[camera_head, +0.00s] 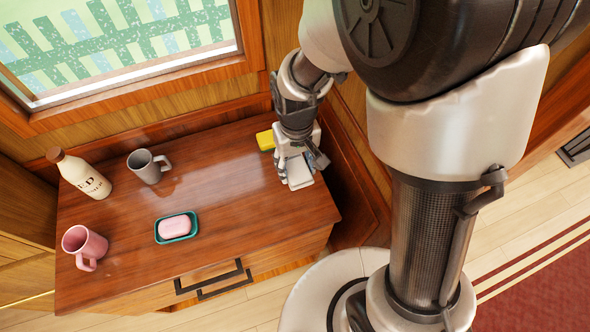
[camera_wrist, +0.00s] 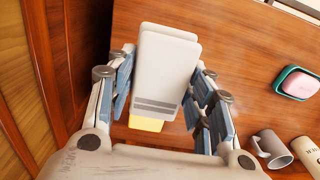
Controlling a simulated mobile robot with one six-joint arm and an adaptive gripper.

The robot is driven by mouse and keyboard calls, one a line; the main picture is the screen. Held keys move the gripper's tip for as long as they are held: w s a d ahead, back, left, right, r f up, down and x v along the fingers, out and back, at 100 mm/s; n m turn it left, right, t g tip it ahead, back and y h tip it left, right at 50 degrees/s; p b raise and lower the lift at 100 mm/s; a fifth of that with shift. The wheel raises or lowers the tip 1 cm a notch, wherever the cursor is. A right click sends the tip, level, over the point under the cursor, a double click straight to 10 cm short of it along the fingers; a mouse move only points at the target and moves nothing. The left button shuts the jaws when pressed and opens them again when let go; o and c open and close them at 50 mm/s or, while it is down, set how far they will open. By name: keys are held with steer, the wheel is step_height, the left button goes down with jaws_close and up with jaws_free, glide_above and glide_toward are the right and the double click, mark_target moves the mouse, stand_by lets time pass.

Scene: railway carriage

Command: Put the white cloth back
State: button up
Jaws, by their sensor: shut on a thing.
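The white cloth (camera_wrist: 164,75) is a folded pad with grey stripes near one end. It sits between the fingers of my gripper (camera_wrist: 162,95) in the wrist view, and the fingers are shut on it. In the head view my gripper (camera_head: 297,165) is low over the right end of the wooden cabinet top (camera_head: 240,225), with the cloth (camera_head: 300,172) below its fingers. I cannot tell whether the cloth touches the wood. A yellow block (camera_head: 265,140), perhaps a sponge, lies just behind the gripper and shows partly beyond the cloth's striped end in the wrist view (camera_wrist: 146,124).
A pink soap in a green dish (camera_head: 176,228) lies near the middle of the top. A grey mug (camera_head: 148,166), a cream bottle (camera_head: 80,175) and a pink mug (camera_head: 84,246) stand at the left. The wood between soap and gripper is clear. A wooden wall panel (camera_head: 352,165) rises at right.

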mark_target(296, 194)
step_height(296, 194, down, 13)
steer(key=b, duration=0.4)
steer(key=shift+r, duration=0.2)
steer(key=o, duration=1.2)
steer(key=shift+c, duration=0.2)
step_height(296, 194, up, 12)
steer(key=p, duration=0.5)
steer(key=shift+r, duration=0.1)
